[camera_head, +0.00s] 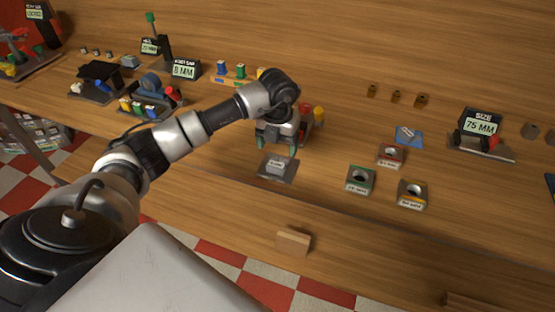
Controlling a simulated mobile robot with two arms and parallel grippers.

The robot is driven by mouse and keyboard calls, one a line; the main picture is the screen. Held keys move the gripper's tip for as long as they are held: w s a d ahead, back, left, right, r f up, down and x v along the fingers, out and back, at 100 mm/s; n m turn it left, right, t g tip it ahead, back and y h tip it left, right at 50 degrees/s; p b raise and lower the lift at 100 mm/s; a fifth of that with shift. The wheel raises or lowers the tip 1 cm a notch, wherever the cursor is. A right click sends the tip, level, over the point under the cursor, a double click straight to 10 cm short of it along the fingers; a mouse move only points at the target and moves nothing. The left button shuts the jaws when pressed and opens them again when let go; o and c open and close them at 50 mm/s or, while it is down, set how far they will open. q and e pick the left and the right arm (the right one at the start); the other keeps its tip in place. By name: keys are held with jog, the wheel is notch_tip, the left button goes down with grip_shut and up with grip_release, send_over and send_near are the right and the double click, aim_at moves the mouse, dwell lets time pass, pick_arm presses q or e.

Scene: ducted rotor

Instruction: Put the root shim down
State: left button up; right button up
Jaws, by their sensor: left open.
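My left gripper (277,146) points down over the bench, its two green-tipped fingers apart with nothing seen between them. Just in front of the fingers is a small grey block with a pale label (277,165), resting on a dark grey plate (291,177). A small pale piece (406,133) lies on a blue pad (415,142) to the right. No readable label names the root shim, so I cannot tell which piece it is. My right gripper is not in view.
A gauge reading 75 MM (480,122) is farther right. Red and yellow pieces (318,112) stand close behind my gripper. A wooden block (293,238) projects near the front.

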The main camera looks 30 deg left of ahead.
pick_arm(q)
jog(key=shift+r+b, duration=0.4)
jog(key=shift+r, duration=2.35)
